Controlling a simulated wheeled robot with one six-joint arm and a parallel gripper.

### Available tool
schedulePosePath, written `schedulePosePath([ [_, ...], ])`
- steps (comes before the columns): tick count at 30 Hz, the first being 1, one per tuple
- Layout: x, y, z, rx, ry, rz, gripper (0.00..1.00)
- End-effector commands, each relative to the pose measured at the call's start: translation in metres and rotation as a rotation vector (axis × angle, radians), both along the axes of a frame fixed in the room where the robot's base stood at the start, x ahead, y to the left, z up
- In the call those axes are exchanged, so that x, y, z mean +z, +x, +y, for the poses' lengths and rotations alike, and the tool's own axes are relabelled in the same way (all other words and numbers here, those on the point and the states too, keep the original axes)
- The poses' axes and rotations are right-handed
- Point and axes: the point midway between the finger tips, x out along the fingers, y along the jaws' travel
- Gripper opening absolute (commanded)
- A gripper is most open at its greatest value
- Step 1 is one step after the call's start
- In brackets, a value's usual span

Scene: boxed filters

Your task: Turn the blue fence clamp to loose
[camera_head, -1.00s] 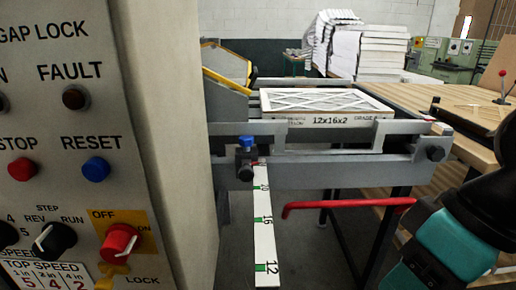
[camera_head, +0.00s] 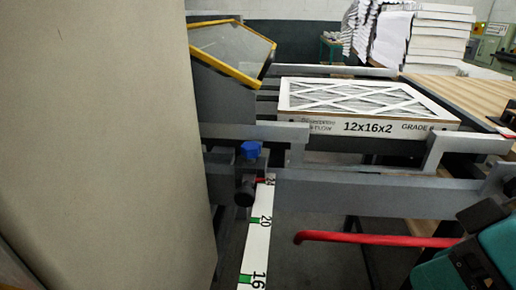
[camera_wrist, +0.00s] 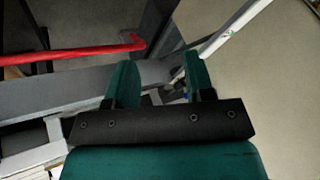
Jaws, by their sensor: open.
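The blue fence clamp (camera_head: 250,150) is a small blue knob on a dark block at the left end of the grey fence rail. Below it are a black round knob (camera_head: 244,194) and a small red pointer (camera_head: 262,180) at the 24 mark of the white scale (camera_head: 257,240). My gripper (camera_wrist: 160,78) shows in the wrist view with its two green fingers apart and nothing clearly held. Small parts show between the fingers, but I cannot tell whether the clamp is among them. In the head view, only part of my green-and-black arm shows at the lower right, apart from the clamp.
A boxed filter (camera_head: 375,127) marked 12x16x2 lies behind the fence. A red bar (camera_head: 375,239) runs below the rail and also shows in the wrist view (camera_wrist: 80,52). A pale cabinet (camera_head: 95,140) fills the left. A yellow-edged guard (camera_head: 235,52) stands behind the clamp.

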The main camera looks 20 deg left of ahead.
Motion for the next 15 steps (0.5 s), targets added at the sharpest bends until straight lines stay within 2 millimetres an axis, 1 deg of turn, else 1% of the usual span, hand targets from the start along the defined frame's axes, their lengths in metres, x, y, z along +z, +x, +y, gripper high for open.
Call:
schedulePosePath([
  [1,-0.017,0.008,0.018,0.049,0.072,-0.057,0.49],
  [4,-0.027,0.026,0.062,0.142,0.26,-0.228,0.49],
  [6,-0.028,0.038,0.09,0.175,0.391,-0.359,0.49],
  [7,-0.028,0.043,0.1,0.178,0.442,-0.412,0.49],
  [9,-0.027,0.054,0.119,0.169,0.545,-0.534,0.49],
  [10,-0.026,0.059,0.125,0.158,0.582,-0.582,0.49],
  [12,-0.024,0.07,0.134,0.121,0.647,-0.682,0.49],
  [15,-0.022,0.082,0.14,0.063,0.702,-0.789,0.49],
])
